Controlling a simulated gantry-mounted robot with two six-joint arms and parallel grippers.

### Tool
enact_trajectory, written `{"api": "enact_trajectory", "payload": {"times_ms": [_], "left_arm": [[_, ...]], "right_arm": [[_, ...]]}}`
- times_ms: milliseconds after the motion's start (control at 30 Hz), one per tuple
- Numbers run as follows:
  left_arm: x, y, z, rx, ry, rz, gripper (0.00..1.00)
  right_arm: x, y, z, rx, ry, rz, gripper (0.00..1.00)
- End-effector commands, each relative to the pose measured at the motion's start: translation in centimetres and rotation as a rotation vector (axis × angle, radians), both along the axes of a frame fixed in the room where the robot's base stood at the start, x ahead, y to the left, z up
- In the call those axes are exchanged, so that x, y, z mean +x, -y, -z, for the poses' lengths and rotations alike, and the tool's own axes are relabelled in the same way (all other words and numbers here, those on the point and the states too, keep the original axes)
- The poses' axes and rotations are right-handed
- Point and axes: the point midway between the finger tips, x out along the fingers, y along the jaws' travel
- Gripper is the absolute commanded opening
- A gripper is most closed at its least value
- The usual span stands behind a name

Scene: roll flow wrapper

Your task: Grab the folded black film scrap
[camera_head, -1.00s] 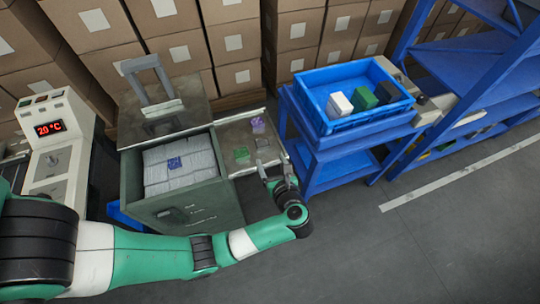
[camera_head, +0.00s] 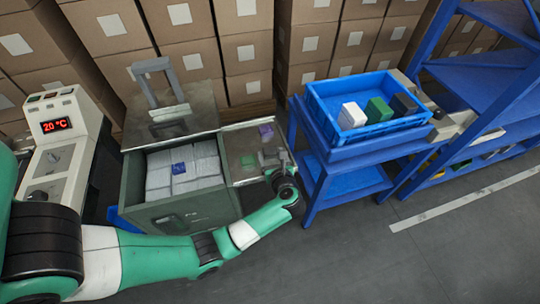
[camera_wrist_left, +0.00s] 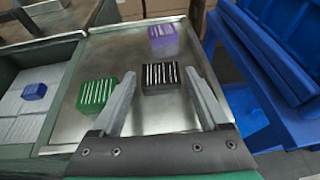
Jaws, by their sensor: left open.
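The folded black film scrap (camera_wrist_left: 161,76), with white stripes, lies on the metal tray (camera_wrist_left: 140,120) in the left wrist view. My left gripper (camera_head: 273,158) is open, with a finger to each side of the scrap in that view; I cannot tell whether either touches it. In the head view the gripper is over the tray's right part and largely hides the scrap. A green scrap (camera_wrist_left: 97,94) lies left of the left finger, and a purple scrap (camera_wrist_left: 163,35) lies farther back. My right gripper is not in view.
Left of the tray is an open green bin (camera_head: 183,213) of white packs with a blue scrap (camera_head: 179,168) on top. To the right, a blue crate (camera_head: 362,140) with white, green and black blocks stands on a blue stand. Stacked boxes are behind.

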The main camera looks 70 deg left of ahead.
Motion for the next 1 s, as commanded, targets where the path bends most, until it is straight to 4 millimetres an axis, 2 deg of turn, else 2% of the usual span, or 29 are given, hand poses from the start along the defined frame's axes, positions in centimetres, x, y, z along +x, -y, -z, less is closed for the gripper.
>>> {"api": "enact_trajectory", "payload": {"times_ms": [100, 333, 700, 1000], "left_arm": [[0.21, -1.18, 0.65, 0.0, 0.0, -0.001, 0.78], [0.28, -1.25, 0.49, 0.0, -0.001, 0.001, 0.76], [0.27, -1.23, 0.49, 0.0, 0.0, 0.001, 0.1], [0.27, -1.23, 0.08, 0.0, 0.0, 0.001, 0.1]], "right_arm": [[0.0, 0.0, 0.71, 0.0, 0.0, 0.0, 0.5], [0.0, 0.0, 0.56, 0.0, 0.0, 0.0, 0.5], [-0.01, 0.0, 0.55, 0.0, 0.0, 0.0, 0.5], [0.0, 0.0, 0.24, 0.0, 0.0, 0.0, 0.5]]}}
